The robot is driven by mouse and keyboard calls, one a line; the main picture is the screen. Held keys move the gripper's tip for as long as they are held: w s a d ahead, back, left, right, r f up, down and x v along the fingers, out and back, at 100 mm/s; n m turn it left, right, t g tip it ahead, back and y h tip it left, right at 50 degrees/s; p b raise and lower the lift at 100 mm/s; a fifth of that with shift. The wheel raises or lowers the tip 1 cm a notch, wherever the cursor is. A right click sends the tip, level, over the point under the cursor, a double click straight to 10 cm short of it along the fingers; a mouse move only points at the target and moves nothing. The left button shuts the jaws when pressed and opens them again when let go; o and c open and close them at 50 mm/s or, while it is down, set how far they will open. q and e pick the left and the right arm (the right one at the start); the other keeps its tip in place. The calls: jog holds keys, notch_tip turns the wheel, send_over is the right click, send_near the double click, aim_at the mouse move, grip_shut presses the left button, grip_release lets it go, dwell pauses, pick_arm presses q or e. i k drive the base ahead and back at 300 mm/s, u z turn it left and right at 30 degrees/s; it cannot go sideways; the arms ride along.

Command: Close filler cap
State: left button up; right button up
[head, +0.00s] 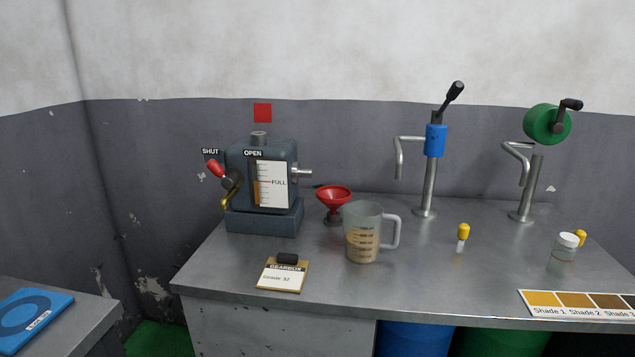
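The dark grey gearbox unit (233,160) stands at the back left of the steel bench on a dark base. A short grey metal cylinder (259,138) rises from its top. It looks like the filler neck or cap, but I cannot tell whether it is open or closed. A red-handled lever (215,168) is on the left side near the SHUT and OPEN labels, above a brass spout (231,194). Neither of my grippers is in view.
A red funnel (334,195) and a measuring jug (361,242) with amber liquid stand right of the unit. A clipboard (282,276) lies in front. Blue-topped (435,141) and green-reeled (545,125) pumps stand farther right. The front middle-right of the bench is mostly clear.

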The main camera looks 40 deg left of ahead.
aim_at(265, 113)
jog(key=z, duration=0.1)
jog(key=i, duration=0.9)
jog(key=u, duration=0.55)
jog(key=k, duration=1.1)
jog(key=u, duration=1.25)
